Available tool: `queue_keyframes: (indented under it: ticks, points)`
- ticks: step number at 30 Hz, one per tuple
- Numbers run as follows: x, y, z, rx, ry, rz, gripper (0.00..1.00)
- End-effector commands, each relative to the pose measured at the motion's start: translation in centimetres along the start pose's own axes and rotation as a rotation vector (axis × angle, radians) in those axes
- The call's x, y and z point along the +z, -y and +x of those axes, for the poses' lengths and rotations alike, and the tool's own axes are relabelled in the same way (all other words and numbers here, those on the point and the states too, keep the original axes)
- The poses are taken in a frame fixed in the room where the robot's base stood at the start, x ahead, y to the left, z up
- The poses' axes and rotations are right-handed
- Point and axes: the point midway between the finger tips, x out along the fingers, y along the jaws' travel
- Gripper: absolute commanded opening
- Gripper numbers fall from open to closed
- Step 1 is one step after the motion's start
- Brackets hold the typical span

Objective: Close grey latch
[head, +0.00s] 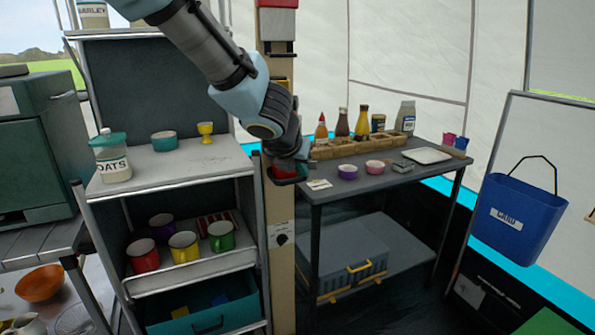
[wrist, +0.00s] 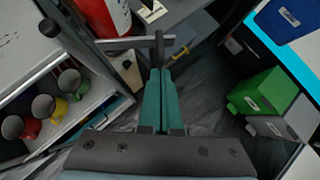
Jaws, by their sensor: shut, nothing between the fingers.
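My gripper (wrist: 161,72) shows in the wrist view with its two teal fingers together and nothing between them. A grey bar (wrist: 120,43) lies across just beyond the fingertips, with a short grey piece running down toward them. It may be the grey latch. I cannot tell whether the fingertips touch it. In the head view my arm reaches down to the beige post (head: 277,215), and its end hides the fingers and that grey bar.
A red cylinder (wrist: 104,16) is close by on the post. The shelf with mugs (head: 183,246) stands left, the dark table (head: 330,190) with bottles and bowls right. A blue bin (head: 518,218) hangs far right.

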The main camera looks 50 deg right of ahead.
Motion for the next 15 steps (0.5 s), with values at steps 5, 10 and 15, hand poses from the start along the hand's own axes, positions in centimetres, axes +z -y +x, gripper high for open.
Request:
queue_keyframes:
  ticks: [5, 10, 15]
  points:
    - [0.9, 0.9, 1.0, 0.097, 0.000, -0.103, 0.00]
    - [2.0, 1.4, 2.0, 0.203, 0.000, -0.213, 0.00]
    - [2.9, 1.6, 2.8, 0.293, 0.000, -0.304, 0.00]
